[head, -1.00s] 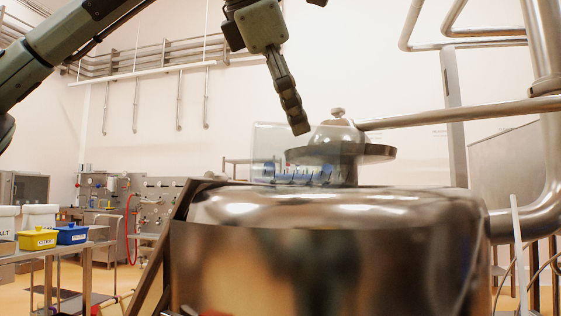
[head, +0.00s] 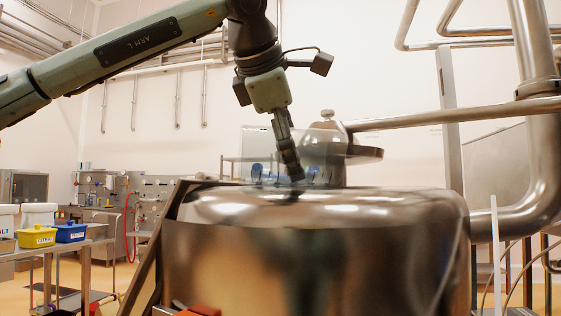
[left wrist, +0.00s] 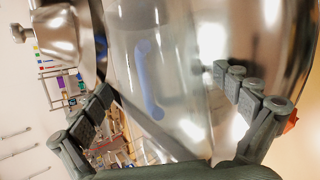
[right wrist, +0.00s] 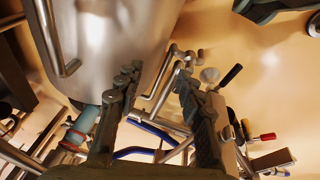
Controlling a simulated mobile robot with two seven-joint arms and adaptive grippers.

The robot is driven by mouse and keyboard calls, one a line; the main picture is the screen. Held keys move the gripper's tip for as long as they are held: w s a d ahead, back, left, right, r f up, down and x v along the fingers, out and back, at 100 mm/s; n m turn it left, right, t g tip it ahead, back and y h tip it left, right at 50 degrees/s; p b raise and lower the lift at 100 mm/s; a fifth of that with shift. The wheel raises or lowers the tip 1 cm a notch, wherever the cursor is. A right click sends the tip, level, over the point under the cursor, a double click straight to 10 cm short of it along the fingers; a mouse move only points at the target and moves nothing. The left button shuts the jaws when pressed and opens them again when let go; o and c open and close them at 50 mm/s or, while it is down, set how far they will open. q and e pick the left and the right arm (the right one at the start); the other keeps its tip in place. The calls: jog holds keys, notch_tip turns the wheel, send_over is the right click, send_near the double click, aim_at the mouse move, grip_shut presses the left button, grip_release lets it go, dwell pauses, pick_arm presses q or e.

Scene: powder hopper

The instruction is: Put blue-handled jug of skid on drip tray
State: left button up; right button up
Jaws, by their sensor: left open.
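A clear jug (head: 262,150) with blue on its side stands on or just behind the top of the steel vessel (head: 215,205). In the left wrist view the see-through jug (left wrist: 180,75) fills the middle, with a long blue handle (left wrist: 147,85). My left gripper (head: 297,179) is in front of the jug. Its fingers (left wrist: 168,95) are spread apart, one to each side of the jug in the wrist view; I cannot tell if they touch it. My right gripper (right wrist: 155,85) is low beside a steel vessel, fingers apart and empty. I cannot make out a drip tray.
A steel domed lid (head: 325,150) and a pipe (head: 450,115) stand close to the jug. A cart at left holds a yellow bin (head: 37,237) and a blue bin (head: 70,233). Pipes and a blue hose (right wrist: 135,151) lie near my right gripper.

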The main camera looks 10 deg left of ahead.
pick_arm(q)
jog(key=c, duration=1.4)
